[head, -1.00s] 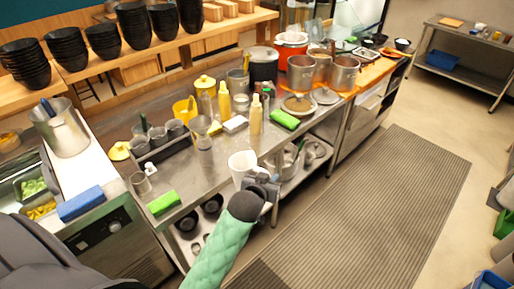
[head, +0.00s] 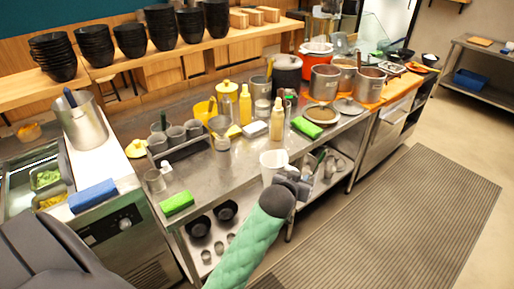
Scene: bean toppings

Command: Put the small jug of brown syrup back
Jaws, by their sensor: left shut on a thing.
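A small white jug (head: 272,161) stands out at the front edge of the steel counter in the head view. My left gripper (head: 287,180), at the end of the green-sleeved arm, is shut on it from the front side. The jug looks upright. Its contents are not visible, so I cannot tell if it holds brown syrup. I cannot tell whether its base touches the counter. My right gripper is not in view.
On the steel counter (head: 232,165) stand a dark rack of metal cups (head: 177,138), yellow bottles (head: 277,118), a green sponge (head: 176,203) and another green block (head: 307,127). Large pots (head: 325,82) stand farther right. The counter left of the jug is fairly clear.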

